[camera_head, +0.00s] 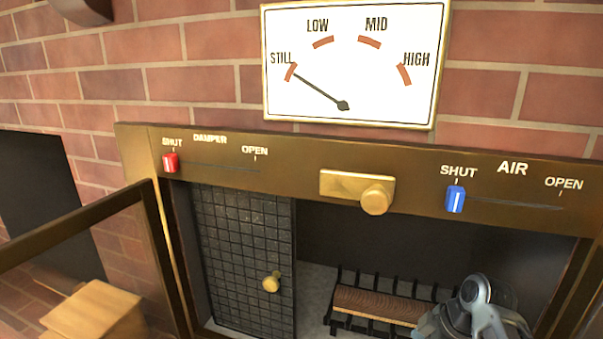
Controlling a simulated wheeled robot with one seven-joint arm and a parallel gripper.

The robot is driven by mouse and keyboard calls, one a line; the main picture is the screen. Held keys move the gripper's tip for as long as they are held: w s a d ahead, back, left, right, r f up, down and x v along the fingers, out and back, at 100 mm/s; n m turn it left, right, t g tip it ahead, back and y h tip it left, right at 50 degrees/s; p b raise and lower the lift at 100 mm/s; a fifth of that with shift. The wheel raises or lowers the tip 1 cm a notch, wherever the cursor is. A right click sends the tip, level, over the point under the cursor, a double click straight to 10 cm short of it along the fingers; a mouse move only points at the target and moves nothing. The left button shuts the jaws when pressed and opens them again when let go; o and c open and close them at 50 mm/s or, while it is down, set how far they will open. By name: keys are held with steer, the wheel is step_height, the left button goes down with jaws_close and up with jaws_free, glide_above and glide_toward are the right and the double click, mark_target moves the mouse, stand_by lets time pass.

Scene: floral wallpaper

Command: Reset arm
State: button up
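My gripper (478,318) is at the lower right, in front of the firebox opening. Its fingers are cut off by the picture's bottom edge or hidden, so its opening does not show. It overlaps the right end of a wooden log (385,303) in view. I cannot tell whether it touches the log.
A black grate (352,280) bears the log. A dark tiled panel with a brass knob (271,282) stands at left inside. A framed door (75,228) hangs open at left. Red damper (170,163) and blue air (456,199) sliders sit at SHUT. The gauge (352,62) reads STILL.

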steer(key=s+f+m+t, duration=0.1)
steer(key=s+f, duration=0.2)
steer(key=s, duration=0.2)
steer(key=s+a+f+m+t+h, duration=0.1)
steer(key=s+f+m, duration=0.1)
steer(key=s+f, duration=0.2)
steer(key=s+a+f+m+t+h, duration=0.1)
steer(key=s+f+m, duration=0.1)
steer(key=s, duration=0.5)
steer(key=shift+a+f+t, duration=0.25)
steer(key=shift+f+t, duration=0.15)
steer(key=shift+f, duration=0.35)
steer(key=s+r+m+t+h, duration=0.1)
steer(key=s+r+m+t, duration=0.15)
steer(key=s, duration=0.55)
steer(key=s+r+m+t+h, duration=0.1)
steer(key=s+r+m, duration=0.15)
steer(key=s, duration=0.55)
steer(key=s+r+m+t, duration=0.2)
steer(key=s+r+t, duration=0.1)
steer(key=s+r, duration=0.7)
steer(key=s+r+t+p, duration=0.1)
steer(key=s+r+p, duration=0.1)
steer(key=r+p, duration=0.6)
steer(key=s+a+r+m+t+p, duration=0.1)
steer(key=r+p, duration=0.7)
steer(key=r, duration=1.2)
steer(key=shift+s+r, duration=0.25)
steer(key=shift+s, duration=0.35)
steer(key=shift+r, duration=0.1)
